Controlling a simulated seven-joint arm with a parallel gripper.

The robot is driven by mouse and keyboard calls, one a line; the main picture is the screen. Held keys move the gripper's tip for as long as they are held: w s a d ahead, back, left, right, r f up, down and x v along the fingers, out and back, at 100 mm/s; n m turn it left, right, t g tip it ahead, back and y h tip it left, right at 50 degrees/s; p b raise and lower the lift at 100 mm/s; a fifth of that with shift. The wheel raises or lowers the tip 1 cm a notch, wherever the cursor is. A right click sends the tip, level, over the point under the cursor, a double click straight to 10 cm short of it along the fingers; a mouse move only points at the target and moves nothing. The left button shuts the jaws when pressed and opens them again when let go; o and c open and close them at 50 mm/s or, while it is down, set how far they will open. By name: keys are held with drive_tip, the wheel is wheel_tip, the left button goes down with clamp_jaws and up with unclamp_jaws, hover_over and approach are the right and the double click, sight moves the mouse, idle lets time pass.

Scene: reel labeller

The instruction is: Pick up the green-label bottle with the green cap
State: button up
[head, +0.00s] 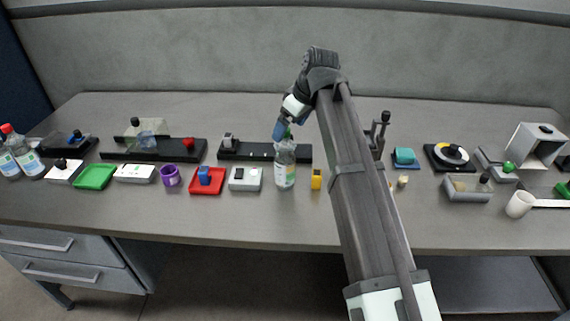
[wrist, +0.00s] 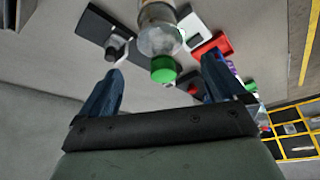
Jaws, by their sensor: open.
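The clear bottle (head: 285,170) with a pale label and a green cap stands upright near the middle of the bench in the head view. My gripper (head: 285,130) is at the cap's height and partly covers the cap from the head camera. In the wrist view the bottle (wrist: 158,35) and its green cap (wrist: 163,69) show between the two blue fingers of my gripper (wrist: 162,80). The fingers are spread wide, with visible gaps on both sides of the cap. I cannot tell how deep the cap is between them.
A black bar fixture (head: 235,151) lies behind the bottle. A red tray (head: 207,181) is farther left. Two red-capped bottles (head: 28,160) stand at the far left.

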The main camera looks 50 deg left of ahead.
sight(285, 139)
drive_tip(key=shift+x, duration=2.9)
drive_tip(key=shift+s+d, duration=0.1)
drive_tip(key=shift+d, duration=0.1)
clamp_jaws()
